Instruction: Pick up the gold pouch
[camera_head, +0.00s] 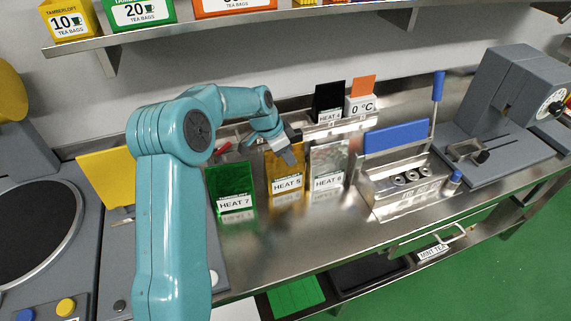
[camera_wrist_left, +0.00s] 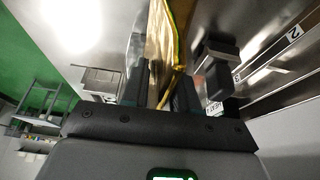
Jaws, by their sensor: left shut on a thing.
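The gold pouch (camera_head: 285,182) stands upright behind a "HEAT 5" label on the steel counter, between a green pouch and a silver pouch. My left gripper (camera_head: 290,152) reaches it from above and behind and is shut on its upper part. In the left wrist view the gold pouch (camera_wrist_left: 168,40) rises between the two dark fingers (camera_wrist_left: 162,88). I cannot tell whether its base is clear of the counter. My right gripper is in neither view.
The green pouch (camera_head: 230,190) labelled "HEAT 7" and the silver pouch (camera_head: 328,165) stand close on either side. A black pouch (camera_head: 328,98) is behind. A blue-topped steel device (camera_head: 397,137) stands to the right. A shelf (camera_head: 200,32) with tea boxes hangs above.

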